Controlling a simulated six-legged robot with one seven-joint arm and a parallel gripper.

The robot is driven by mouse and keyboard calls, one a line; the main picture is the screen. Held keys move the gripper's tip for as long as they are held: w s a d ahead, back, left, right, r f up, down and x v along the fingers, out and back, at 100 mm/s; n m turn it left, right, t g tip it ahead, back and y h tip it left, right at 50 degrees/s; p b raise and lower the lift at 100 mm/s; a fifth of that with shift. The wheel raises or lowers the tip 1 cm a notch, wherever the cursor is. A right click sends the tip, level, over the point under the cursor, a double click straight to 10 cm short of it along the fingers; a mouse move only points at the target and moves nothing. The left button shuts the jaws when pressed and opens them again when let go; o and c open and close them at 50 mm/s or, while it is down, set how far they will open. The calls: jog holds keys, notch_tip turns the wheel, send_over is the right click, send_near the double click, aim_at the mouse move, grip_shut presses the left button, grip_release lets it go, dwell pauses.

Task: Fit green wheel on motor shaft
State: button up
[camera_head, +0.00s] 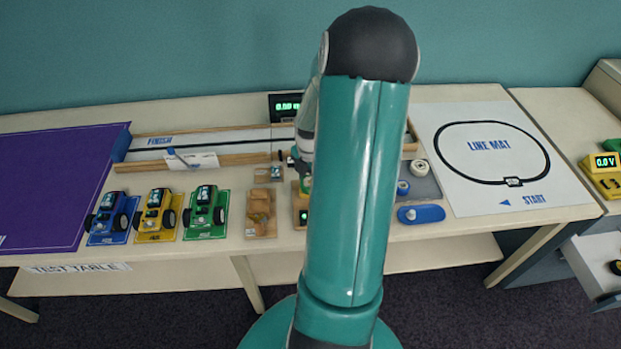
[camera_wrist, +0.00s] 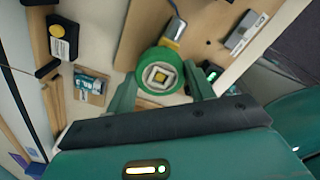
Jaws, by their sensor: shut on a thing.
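Just above the wheel in the picture is a small silver and yellow part (camera_wrist: 175,29), which looks like the motor, on a tan board (camera_wrist: 207,30). I cannot tell whether the wheel touches it, and no shaft can be made out. In the head view my arm hides most of my gripper and the board (camera_head: 299,212).
Blue, yellow and green model cars (camera_head: 204,213) stand left of a wooden block piece (camera_head: 259,213). A wood-railed track (camera_head: 230,138) runs behind. A grey tray (camera_head: 421,183) and a blue piece (camera_head: 421,214) lie right of my arm. The white line mat (camera_head: 480,190) is flat and mostly clear.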

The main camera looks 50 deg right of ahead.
dwell(0.3)
jog(key=o, duration=1.4)
jog(key=shift+o, duration=0.2)
jog(key=shift+r, duration=3.85)
